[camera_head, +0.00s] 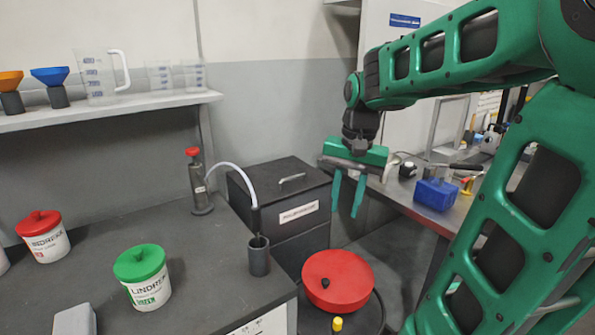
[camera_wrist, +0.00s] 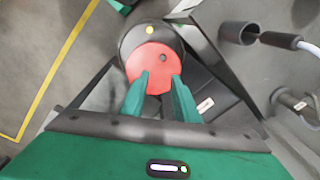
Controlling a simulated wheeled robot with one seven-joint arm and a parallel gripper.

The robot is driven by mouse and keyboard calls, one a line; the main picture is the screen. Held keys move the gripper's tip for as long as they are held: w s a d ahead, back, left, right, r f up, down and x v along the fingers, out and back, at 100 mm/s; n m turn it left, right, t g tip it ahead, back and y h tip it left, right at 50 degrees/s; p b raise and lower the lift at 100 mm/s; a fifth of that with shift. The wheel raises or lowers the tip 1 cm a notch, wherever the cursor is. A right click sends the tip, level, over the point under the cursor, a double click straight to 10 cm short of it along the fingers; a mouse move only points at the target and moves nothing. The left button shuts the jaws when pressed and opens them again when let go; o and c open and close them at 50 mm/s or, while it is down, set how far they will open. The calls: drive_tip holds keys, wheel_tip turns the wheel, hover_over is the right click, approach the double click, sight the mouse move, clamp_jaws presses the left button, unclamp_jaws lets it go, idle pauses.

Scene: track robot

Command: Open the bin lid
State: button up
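A dark box-shaped bin (camera_head: 302,235) stands beside the left bench. Its black lid (camera_head: 262,178) looks shut and has a grey handle (camera_head: 292,178) on top. A white label (camera_head: 298,212) is on its front. In the wrist view the label (camera_wrist: 205,105) shows to the right of my fingers. My gripper (camera_head: 344,210) hangs in the air, fingers pointing down and apart, with nothing between them. In the head view it appears to the right of the bin, apart from the handle. In the wrist view my gripper (camera_wrist: 160,77) appears over a red round lid (camera_wrist: 153,62).
The red round lid (camera_head: 337,275) with a black knob sits on a dark drum (camera_head: 365,318) in front of the bin. A grey cup (camera_head: 259,258) and pump bottle (camera_head: 199,185) stand on the left bench (camera_head: 205,270). A blue box (camera_head: 435,194) sits on the right bench.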

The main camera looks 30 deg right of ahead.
drive_tip(key=w+d+r+m, duration=0.2)
drive_tip(key=w, duration=0.5)
drive_tip(key=w+d+r+m, duration=0.2)
drive_tip(key=w, duration=0.6)
drive_tip(key=m+t, duration=0.1)
drive_tip(key=m, duration=0.2)
approach(298, 176)
drive_tip(key=f, duration=0.2)
drive_tip(key=w+f, duration=0.1)
drive_tip(key=f, duration=0.4)
drive_tip(key=shift+w+a, duration=0.15)
drive_tip(key=shift+w, duration=0.25)
